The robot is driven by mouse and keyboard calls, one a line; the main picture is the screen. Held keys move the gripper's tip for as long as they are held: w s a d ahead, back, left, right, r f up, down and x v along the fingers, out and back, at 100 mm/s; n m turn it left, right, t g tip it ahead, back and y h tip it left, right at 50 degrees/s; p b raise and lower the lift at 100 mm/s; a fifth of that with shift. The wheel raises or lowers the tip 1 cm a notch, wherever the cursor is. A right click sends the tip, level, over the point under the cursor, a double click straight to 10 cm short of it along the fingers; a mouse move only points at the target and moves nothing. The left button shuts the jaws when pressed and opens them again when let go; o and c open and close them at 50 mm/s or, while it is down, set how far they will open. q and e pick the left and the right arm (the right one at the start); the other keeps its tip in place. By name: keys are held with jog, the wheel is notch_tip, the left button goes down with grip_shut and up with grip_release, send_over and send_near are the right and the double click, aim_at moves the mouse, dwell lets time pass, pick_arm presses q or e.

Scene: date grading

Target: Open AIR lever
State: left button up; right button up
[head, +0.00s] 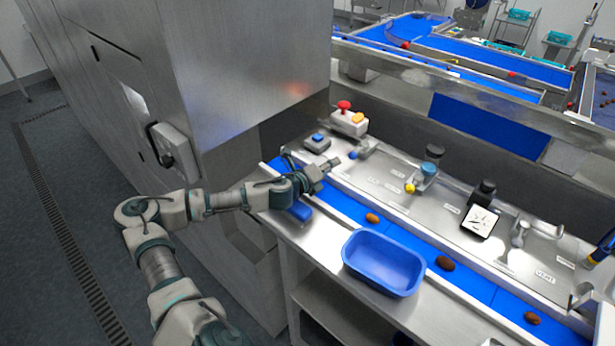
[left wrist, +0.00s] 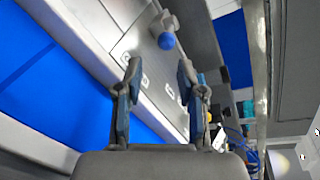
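A lever with a blue ball knob (head: 353,155) stands on the steel panel at the back of the line, just beyond my left gripper. The blue knob also shows in the left wrist view (left wrist: 166,41), ahead of the fingertips and on a grey fitting. I cannot read its label, so I cannot tell from the lettering that it is the AIR lever. My left gripper (head: 328,168) reaches over the blue belt toward the knob. In the left wrist view its two fingers (left wrist: 160,75) are apart with nothing between them. My right gripper does not show.
A yellow-knobbed valve (head: 410,188) and a dial gauge (head: 480,222) are to the right. A blue bin (head: 384,262) sits in front of the belt, which carries several dates.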

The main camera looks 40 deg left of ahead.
pick_arm(q)
jog(key=shift+a+b+v, duration=0.15)
jog(key=shift+b+v, duration=0.5)
jog(key=shift+v, duration=0.55)
jog(key=shift+a+b+v, duration=0.15)
jog(key=shift+b+v, duration=0.55)
jog(key=shift+v, duration=0.45)
jog(key=shift+a+b+v, duration=0.2)
jog(key=shift+b+v, duration=0.45)
jog(key=shift+v, duration=0.55)
jog(key=shift+b+v, duration=0.3)
jog(key=shift+v, duration=0.45)
jog(key=v, duration=1.2)
jog(key=shift+a, duration=0.1)
jog(key=shift+r, duration=0.1)
